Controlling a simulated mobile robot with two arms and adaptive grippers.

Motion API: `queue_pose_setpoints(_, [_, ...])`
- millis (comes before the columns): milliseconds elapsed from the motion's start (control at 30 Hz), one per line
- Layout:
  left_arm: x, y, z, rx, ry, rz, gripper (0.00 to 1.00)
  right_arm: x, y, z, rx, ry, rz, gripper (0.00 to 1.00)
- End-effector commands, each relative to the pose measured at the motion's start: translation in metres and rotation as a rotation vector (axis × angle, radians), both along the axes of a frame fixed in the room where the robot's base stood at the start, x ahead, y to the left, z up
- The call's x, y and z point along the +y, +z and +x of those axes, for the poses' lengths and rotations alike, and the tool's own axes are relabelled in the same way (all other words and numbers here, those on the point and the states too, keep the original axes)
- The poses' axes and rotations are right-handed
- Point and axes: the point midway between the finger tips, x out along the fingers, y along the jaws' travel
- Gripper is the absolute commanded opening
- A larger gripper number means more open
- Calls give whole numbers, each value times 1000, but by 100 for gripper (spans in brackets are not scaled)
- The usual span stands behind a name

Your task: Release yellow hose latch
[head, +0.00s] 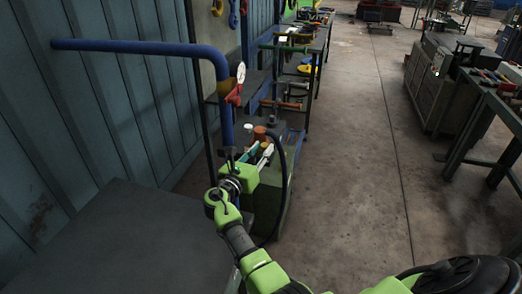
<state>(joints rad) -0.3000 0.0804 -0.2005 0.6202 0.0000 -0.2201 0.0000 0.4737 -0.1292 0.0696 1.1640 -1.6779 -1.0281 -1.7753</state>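No yellow hose latch can be made out in this view. A blue pipe (140,47) runs level from the wall, then bends down to end just above my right gripper (229,163). A red fitting (234,96) with a small white dial (241,72) sits beside the upright part of the pipe. My green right arm reaches in from the lower right. The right gripper's dark fingers are near the pipe's lower end; whether they touch it or are open is too small to tell. My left gripper is out of view.
A dark, bare flat top (120,245) fills the lower left. A cart with bottles and tools (268,150) stands just beyond my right gripper. Tool-covered benches (300,50) line the left wall, and others stand at the right (455,75). The concrete floor (370,130) between is clear.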

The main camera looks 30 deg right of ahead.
Motion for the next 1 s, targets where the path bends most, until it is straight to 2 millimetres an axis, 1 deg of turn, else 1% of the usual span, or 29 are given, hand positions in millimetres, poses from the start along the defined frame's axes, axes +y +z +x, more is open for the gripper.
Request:
queue_pose_setpoints(167, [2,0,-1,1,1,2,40,0,5,1,-4,1,0,26])
queue_pose_setpoints(267, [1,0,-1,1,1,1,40,1,17,1,-7,1,1,26])
queue_pose_setpoints(500, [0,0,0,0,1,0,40,0,63,0,-6,0,1,26])
queue_pose_setpoints(600, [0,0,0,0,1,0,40,0,80,0,-6,-1,1,26])
queue_pose_setpoints(700, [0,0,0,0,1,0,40,0,92,0,-3,0,2,26])
queue_pose_setpoints(833, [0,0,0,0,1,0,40,0,99,-1,-1,0,1,26])
queue_pose_setpoints(1000, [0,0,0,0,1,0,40,0,100,0,0,0,0,26])
